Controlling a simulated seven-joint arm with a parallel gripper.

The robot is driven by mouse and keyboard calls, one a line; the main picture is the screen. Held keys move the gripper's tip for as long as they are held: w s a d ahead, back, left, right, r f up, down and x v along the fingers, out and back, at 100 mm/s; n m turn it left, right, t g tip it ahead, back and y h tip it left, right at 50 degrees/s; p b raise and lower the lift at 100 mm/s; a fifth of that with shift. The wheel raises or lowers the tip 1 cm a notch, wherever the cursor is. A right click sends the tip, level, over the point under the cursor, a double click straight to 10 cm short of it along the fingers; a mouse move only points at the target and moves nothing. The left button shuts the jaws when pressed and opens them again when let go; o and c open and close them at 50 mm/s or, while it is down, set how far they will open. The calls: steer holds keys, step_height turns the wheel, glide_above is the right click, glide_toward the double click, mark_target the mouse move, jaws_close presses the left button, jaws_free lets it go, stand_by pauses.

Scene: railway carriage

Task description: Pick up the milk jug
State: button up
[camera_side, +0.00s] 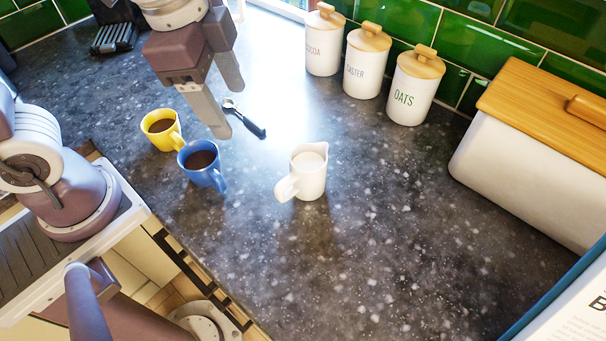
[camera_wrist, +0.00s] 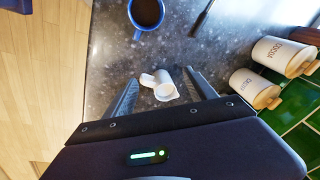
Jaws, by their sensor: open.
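The white milk jug (camera_side: 309,171) stands upright on the dark speckled counter, its handle toward the lower left in the side view. It holds something white. In the wrist view the milk jug (camera_wrist: 163,86) appears between the two fingers, farther off. My gripper (camera_side: 228,112) is open and empty, above the counter, up and to the left of the jug in the side view. Its fingers also show in the wrist view (camera_wrist: 163,85). The gripper is apart from the jug.
A blue mug (camera_side: 203,166) and a yellow mug (camera_side: 162,130), both with dark drink, stand left of the jug. A black-handled tool (camera_side: 246,120) lies behind. Lidded canisters (camera_side: 413,88) line the green tiled wall. A bread bin (camera_side: 520,170) stands right. Counter right of the jug is clear.

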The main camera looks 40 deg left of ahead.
mark_target(288, 182)
steer(key=d+f+m, duration=0.2)
steer(key=w+d+f+m+g, duration=0.1)
steer(key=d+f+m, duration=0.1)
steer(key=d+f, duration=0.1)
steer(key=d+f+m+g, duration=0.1)
steer(key=d+f+m, duration=0.1)
steer(key=m, duration=0.1)
steer(key=shift+w+d+f, duration=0.3)
steer(key=shift+d+f, duration=0.05)
steer(key=shift+f, duration=0.05)
steer(key=shift+m, duration=0.3)
steer(key=f, duration=0.7)
steer(key=shift+w+d+f, duration=0.3)
steer(key=shift+w, duration=0.1)
jaws_close()
